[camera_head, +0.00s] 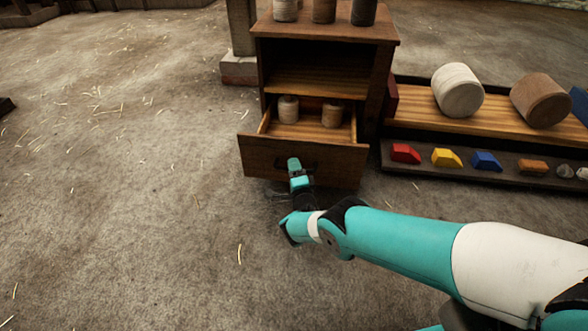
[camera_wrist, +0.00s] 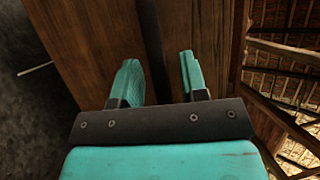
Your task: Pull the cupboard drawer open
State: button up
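The wooden cupboard (camera_head: 391,35) stands at top centre in the head view. Its drawer (camera_head: 336,164) is out from the body, and its inside shows. A dark handle (camera_head: 313,162) is on the drawer front, partly hidden by my gripper (camera_head: 295,165). In the wrist view my gripper (camera_wrist: 160,75) has its two teal fingers apart, facing the wooden drawer front (camera_wrist: 95,40). A dark strip (camera_wrist: 152,35), seemingly the handle, runs between the fingers. A gap shows on its right side, so I see no firm grip.
Two spools (camera_head: 288,109) (camera_head: 332,114) are in the drawer. Several jars stand on the cupboard top. To the right, a low bench (camera_head: 500,118) bears large rolls, with a tray (camera_head: 440,174) of coloured blocks in front. The floor at left is clear apart from straw.

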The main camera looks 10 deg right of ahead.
jog(key=shift+s, duration=0.1)
jog(key=p+v, duration=0.7)
jog(key=v, duration=1)
jog(key=shift+s, duration=0.15)
